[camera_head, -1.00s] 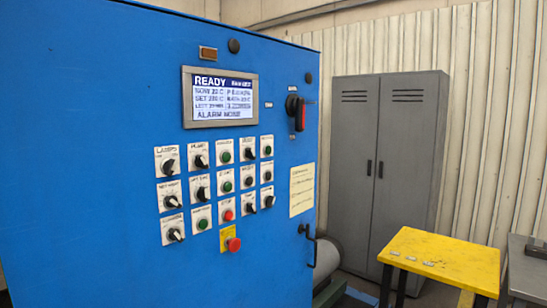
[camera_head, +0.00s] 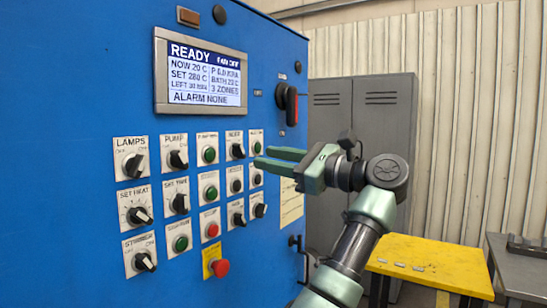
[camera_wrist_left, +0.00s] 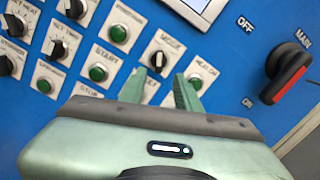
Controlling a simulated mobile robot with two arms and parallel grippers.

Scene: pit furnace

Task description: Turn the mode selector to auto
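The mode selector (camera_head: 237,150) is a black rotary knob with a pale pointer line on a white plate, in the top row of the blue panel. It also shows in the left wrist view (camera_wrist_left: 158,60), under a label reading MODE; its position words are too small to read. My left gripper (camera_head: 262,157) is open and empty, its two green fingers pointing at the panel just right of the selector in the head view. In the left wrist view the fingertips (camera_wrist_left: 160,75) are spread on either side below the knob, apparently not gripping it. My right gripper is not in view.
Green buttons (camera_head: 210,155) and (camera_wrist_left: 195,82) flank the selector. A red emergency button (camera_head: 220,267) sits lower. A red-and-black main switch (camera_head: 287,103) stands out at right. The display (camera_head: 203,72) reads READY. A yellow table (camera_head: 430,265) and grey cabinet (camera_head: 385,110) are at right.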

